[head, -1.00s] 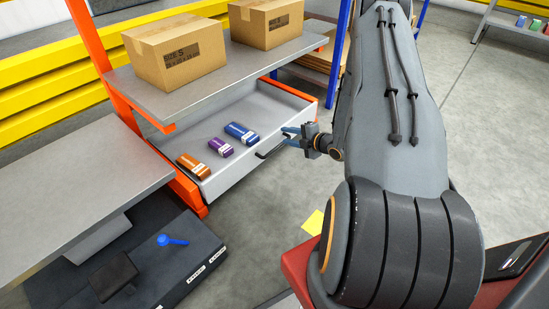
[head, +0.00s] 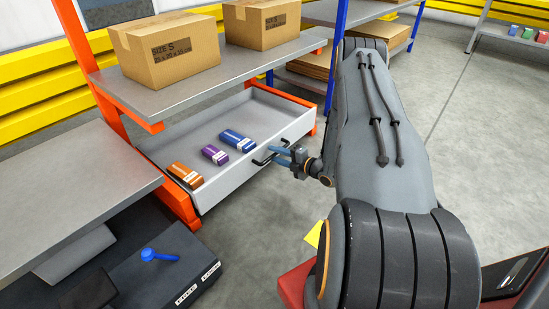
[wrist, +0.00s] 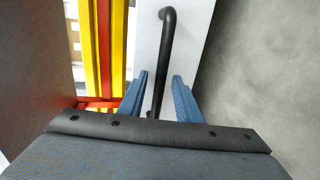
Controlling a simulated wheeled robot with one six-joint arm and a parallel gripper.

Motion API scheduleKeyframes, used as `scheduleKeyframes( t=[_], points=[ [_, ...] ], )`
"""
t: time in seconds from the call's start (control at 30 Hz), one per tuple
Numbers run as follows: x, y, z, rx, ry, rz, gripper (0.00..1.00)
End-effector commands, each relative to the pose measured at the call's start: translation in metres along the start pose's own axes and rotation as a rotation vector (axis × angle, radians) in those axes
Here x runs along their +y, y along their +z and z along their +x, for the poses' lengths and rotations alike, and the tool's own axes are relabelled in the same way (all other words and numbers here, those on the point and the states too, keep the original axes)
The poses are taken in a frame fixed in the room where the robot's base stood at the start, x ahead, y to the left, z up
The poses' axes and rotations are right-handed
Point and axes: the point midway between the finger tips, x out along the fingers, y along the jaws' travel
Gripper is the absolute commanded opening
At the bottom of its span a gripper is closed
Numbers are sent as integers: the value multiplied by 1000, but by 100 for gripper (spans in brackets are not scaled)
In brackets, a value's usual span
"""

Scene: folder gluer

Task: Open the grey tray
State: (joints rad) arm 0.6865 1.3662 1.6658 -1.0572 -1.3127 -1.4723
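The grey tray (head: 240,165) is a wide, shallow drawer under the metal shelf and stands pulled out. An orange box (head: 185,175), a purple box (head: 214,155) and a blue box (head: 238,141) lie in it. Its black bar handle (wrist: 167,40) sticks out from the front panel. My gripper (head: 274,155) is at this handle, in front of the tray. In the wrist view, the two blue fingers (wrist: 160,80) stand apart on either side of the bar, with visible gaps.
Two cardboard boxes (head: 165,52) stand on the shelf (head: 215,80) above the tray. A metal table (head: 70,195) is at the left, with a blue object (head: 158,254) on a dark surface below. Open floor (head: 460,150) lies to the right.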

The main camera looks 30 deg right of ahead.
Motion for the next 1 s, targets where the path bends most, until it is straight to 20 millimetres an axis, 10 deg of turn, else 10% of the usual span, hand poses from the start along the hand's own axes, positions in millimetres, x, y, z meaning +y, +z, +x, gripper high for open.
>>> scheduleKeyframes(
  t=[0.37,0.53,1.0],
  points=[
    [0,0,6,0,0,0,29],
    [0,0,6,0,0,0,1],
    [0,-15,1,21,-1,-2,0]
  ],
)
